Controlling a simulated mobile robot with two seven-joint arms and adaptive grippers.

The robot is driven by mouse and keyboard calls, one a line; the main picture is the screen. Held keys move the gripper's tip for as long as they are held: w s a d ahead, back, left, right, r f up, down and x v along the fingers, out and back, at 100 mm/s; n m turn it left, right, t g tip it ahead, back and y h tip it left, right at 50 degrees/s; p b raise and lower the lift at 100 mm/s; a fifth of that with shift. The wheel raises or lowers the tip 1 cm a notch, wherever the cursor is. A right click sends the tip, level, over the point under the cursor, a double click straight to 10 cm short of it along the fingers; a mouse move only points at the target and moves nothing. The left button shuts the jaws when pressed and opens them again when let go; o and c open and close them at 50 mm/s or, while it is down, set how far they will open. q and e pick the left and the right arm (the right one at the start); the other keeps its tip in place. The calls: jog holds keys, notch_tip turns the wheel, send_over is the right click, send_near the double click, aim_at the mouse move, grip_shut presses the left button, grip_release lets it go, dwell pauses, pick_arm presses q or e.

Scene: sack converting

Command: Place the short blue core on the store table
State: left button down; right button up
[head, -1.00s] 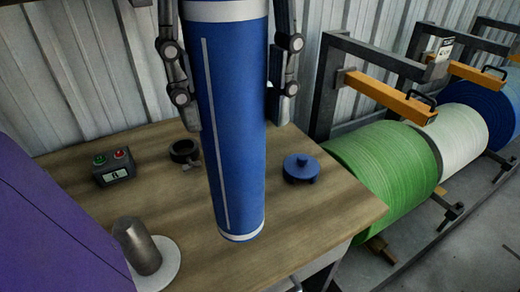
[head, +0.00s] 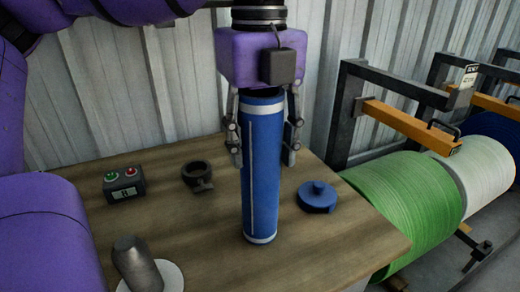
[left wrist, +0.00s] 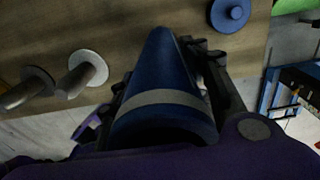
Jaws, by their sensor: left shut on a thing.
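The blue core (head: 262,190) is a tube with pale bands near both ends and a pale stripe down its side. It stands upright over the wooden table (head: 215,245); I cannot tell whether its lower end touches the top. My left gripper (head: 264,150) is shut around its upper part, one finger on each side. In the left wrist view the core (left wrist: 165,85) points away from the camera between the fingers, over the tabletop. My right gripper is not in view.
On the table are a button box (head: 124,184), a dark ring clamp (head: 197,177), a blue knobbed disc (head: 317,196) and a metal peg on a white base (head: 138,262). Green (head: 405,195) and white (head: 480,170) rolls stand in a rack to the right. A corrugated wall is behind.

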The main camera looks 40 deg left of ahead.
pick_arm(q)
jog(key=shift+f, duration=0.35)
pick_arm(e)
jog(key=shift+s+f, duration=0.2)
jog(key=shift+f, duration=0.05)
pick_arm(q)
jog(key=shift+f, duration=0.15)
jog(key=c, duration=0.9)
grip_release()
jog(key=shift+c, duration=0.2)
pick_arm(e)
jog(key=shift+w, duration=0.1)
pick_arm(q)
notch_tip(320, 180, up, 12)
jog(key=p, duration=0.2)
jog(key=shift+r, duration=0.2)
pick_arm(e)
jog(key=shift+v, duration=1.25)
